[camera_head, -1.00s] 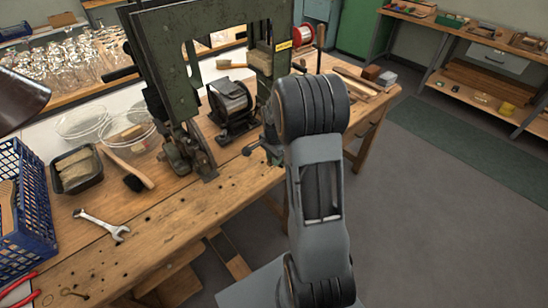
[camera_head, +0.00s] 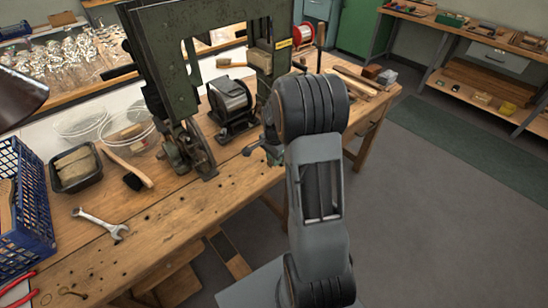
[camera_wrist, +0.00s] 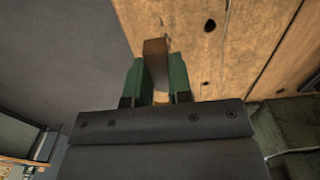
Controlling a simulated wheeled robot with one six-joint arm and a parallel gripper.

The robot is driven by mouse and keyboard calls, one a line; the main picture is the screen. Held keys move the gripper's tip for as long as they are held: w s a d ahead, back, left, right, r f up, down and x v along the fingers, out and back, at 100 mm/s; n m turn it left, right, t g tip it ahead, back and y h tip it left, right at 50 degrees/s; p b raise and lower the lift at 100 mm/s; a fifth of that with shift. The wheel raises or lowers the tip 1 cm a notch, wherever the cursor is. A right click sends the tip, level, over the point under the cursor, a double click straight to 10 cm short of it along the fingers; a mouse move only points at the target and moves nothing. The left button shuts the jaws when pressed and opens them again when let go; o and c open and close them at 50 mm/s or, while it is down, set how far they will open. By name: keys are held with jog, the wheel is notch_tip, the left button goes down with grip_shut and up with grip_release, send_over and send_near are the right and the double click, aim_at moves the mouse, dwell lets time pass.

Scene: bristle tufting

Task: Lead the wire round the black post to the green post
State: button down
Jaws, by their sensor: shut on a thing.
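In the wrist view my gripper (camera_wrist: 157,84) shows two green fingers shut on a brown piece (camera_wrist: 156,50) that stands up between them. I cannot tell whether the wire is fixed to this piece. The gripper is over the wooden bench top (camera_wrist: 215,45), near its edge. I cannot make out the wire, the black post or the green post in either view.
A green metal frame (camera_head: 163,62) and a black motor-like unit (camera_head: 232,102) stand on the bench. A wrench (camera_head: 101,224), a brush (camera_head: 128,168), a black tray (camera_head: 75,168) and a blue crate (camera_head: 30,205) are at left. The floor at right is clear.

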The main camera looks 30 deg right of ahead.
jog(key=shift+f+b, duration=0.75)
jog(key=shift+f, duration=0.45)
jog(key=shift+f+b, duration=0.3)
jog(key=shift+f, duration=0.1)
dwell(0.3)
jog(key=c, duration=0.9)
grip_release()
jog(key=shift+c, duration=0.2)
jog(key=shift+o, duration=0.4)
jog(key=o, duration=0.3)
jog(key=shift+r, duration=0.1)
jog(key=shift+r+p, duration=2.65)
jog(key=shift+r, duration=0.9)
